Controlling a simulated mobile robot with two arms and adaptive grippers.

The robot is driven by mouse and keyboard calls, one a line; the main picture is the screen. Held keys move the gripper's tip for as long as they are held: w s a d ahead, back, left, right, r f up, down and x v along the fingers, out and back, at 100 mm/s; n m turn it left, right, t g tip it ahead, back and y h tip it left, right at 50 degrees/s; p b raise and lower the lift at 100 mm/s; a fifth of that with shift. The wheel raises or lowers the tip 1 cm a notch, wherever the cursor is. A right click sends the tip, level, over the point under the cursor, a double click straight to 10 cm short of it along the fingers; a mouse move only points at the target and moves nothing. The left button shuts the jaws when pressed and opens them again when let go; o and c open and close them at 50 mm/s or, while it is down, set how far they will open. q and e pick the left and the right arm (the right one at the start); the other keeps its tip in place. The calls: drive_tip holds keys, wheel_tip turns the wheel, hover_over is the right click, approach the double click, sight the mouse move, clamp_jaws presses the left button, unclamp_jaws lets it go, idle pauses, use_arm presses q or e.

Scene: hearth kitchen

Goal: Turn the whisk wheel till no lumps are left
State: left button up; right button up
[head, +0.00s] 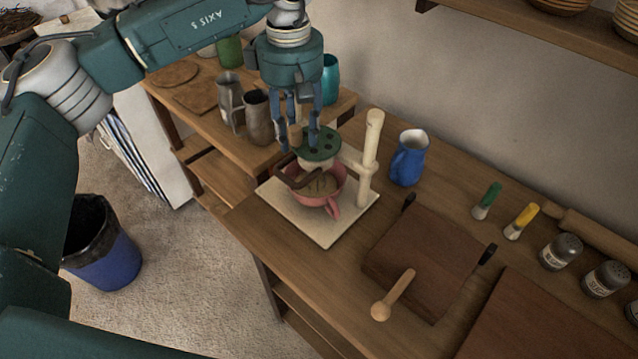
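The whisk wheel (322,146) is a dark green disc with holes, held on a pale wooden stand (368,165) over a pink bowl (335,200). Tan batter (322,184) shows in the bowl; a dark brown curved part (303,180) crosses above it, and lumps are too small to make out. My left gripper (298,138) points down at the wheel's left side, its fingers either side of a small brown knob (295,133). I cannot tell whether they grip it. My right gripper is not in view.
A blue jug (408,158) stands right of the stand. A dark board (425,255) with a wooden spoon (393,296), brushes (487,200) and shakers (560,252) lie further right. Metal pitchers (258,118) stand behind left. A blue bin (103,250) is on the floor.

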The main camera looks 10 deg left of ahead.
use_arm(q)
drive_tip(key=r, duration=0.1)
drive_tip(key=r+p, duration=0.2)
drive_tip(key=r, duration=0.1)
drive_tip(key=shift+s+a, duration=0.1)
drive_tip(key=shift+a, duration=0.2)
drive_tip(key=shift+r+p, duration=0.7)
drive_tip(key=shift+r, duration=0.45)
drive_tip(key=shift+f, duration=0.1)
